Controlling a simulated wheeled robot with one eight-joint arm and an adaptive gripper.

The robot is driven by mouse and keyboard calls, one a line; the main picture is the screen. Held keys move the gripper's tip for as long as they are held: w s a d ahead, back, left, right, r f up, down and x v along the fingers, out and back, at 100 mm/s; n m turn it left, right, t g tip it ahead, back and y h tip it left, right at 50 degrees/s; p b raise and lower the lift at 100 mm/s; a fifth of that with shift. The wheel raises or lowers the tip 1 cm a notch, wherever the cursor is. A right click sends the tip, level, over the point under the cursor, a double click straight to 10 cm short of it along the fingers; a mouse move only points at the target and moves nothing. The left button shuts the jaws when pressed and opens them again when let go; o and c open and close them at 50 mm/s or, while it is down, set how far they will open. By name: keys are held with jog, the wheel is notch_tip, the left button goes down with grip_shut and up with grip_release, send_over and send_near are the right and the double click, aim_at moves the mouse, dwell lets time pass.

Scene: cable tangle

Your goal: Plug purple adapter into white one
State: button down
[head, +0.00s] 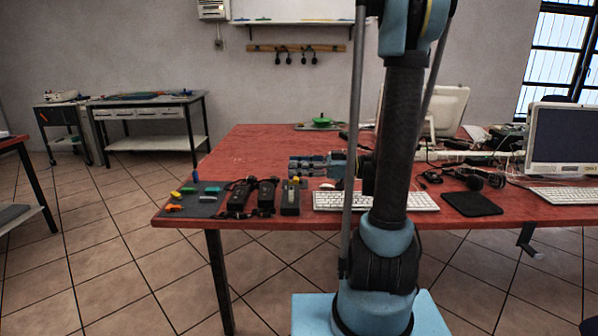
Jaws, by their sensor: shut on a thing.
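My gripper (293,166) reaches leftward low over the red table, near the front edge. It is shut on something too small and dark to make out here. Just below its fingertips stands a dark block (290,203) with a small yellow part (296,179) on top. A dark box with a cable (266,199) lies left of that block, and another dark box with a cable (237,200) lies further left. I cannot pick out a purple adapter or a white adapter at this distance.
A grey mat (206,209) with several small coloured pieces lies at the table's left corner. A white keyboard (345,201), a black pad (471,204) and tangled cables (480,178) lie to the right. The red table (245,150) is clear behind my gripper's left side.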

notch_tip(320, 180, up, 6)
dwell(1.1)
jog(key=shift+r, duration=0.1)
